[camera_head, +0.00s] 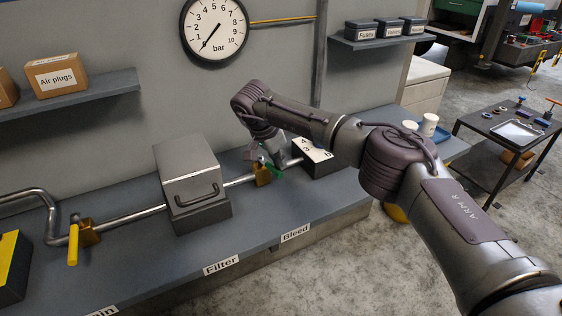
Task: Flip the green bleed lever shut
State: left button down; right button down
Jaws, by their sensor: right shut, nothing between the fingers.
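The green bleed lever (272,172) is on a brass valve (262,174) in the pipe, right of the filter box and behind the "Bleed" label (295,233). Only part of the lever shows; my right gripper and wrist cover the rest. My right gripper (262,160) is shut and empty, pointing down right at the lever. I cannot tell whether it touches the lever. The lever's exact angle is hard to make out. My left gripper is not in view.
A grey filter box (190,178) with a handle stands left of the valve. A yellow lever (73,244) hangs from another brass valve at the left. A dark block with a numbered white top (314,149) ends the pipe. A round gauge (214,30) is on the wall.

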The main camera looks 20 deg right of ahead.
jog(key=shift+s+a, duration=0.15)
jog(key=shift+a, duration=0.1)
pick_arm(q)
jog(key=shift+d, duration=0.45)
pick_arm(e)
jog(key=shift+a, duration=0.15)
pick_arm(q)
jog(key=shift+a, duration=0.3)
pick_arm(e)
jog(key=shift+s+a+f, duration=0.1)
